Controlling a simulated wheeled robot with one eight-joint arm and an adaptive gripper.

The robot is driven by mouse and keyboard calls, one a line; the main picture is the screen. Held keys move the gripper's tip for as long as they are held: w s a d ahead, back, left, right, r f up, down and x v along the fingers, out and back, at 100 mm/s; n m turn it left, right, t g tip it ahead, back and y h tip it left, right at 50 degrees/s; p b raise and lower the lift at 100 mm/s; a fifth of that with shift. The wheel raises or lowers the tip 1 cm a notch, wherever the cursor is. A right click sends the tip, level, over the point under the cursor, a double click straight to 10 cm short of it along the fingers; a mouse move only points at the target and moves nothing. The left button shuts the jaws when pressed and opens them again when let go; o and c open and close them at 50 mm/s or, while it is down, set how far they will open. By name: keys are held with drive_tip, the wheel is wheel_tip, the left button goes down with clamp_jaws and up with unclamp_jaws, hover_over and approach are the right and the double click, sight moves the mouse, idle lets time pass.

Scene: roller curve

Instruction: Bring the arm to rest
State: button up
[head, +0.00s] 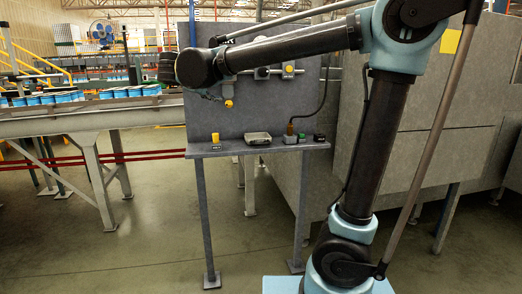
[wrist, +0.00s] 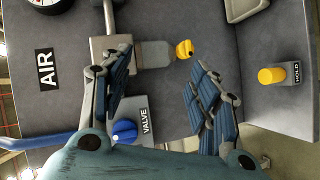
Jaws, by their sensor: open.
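My arm reaches up and left across the grey panel (head: 290,105) in the head view, its wrist in front of the panel's upper left. My gripper (wrist: 160,80) is open in the wrist view, its two padded fingers apart with nothing between them. It faces the panel. A yellow knob (wrist: 184,49) on a grey fitting shows between and beyond the fingertips; I cannot tell whether a finger touches it. In the head view the gripper is small and mostly hidden behind the wrist, near the same yellow knob (head: 229,104).
The shelf (head: 232,149) carries a shallow tray (head: 257,138) and small controls. Floor in front is open.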

drive_tip(key=s+d+f+m+g, duration=0.1)
drive_tip(key=d+f+m+g, duration=0.1)
drive_tip(key=d+f, duration=0.55)
drive_tip(key=s+d+f+m+g+h, duration=0.1)
drive_tip(key=s+d+f+g, duration=0.2)
drive_tip(key=d, duration=0.8)
drive_tip(key=d+f+m+g, duration=0.2)
drive_tip(key=d+f, duration=0.5)
drive_tip(key=d, duration=0.3)
drive_tip(key=s+d+f+m+g+y, duration=0.2)
drive_tip(key=s+d+f+m, duration=0.1)
drive_tip(key=s+f, duration=0.7)
drive_tip(key=s+d+f+m+g+y, duration=0.3)
drive_tip(key=s+d+f, duration=0.2)
drive_tip(key=s+f, duration=0.5)
drive_tip(key=shift+d+f+m, duration=0.4)
drive_tip(key=shift+f, duration=0.55)
drive_tip(key=shift+w+f, duration=0.2)
drive_tip(key=shift+w, duration=0.25)
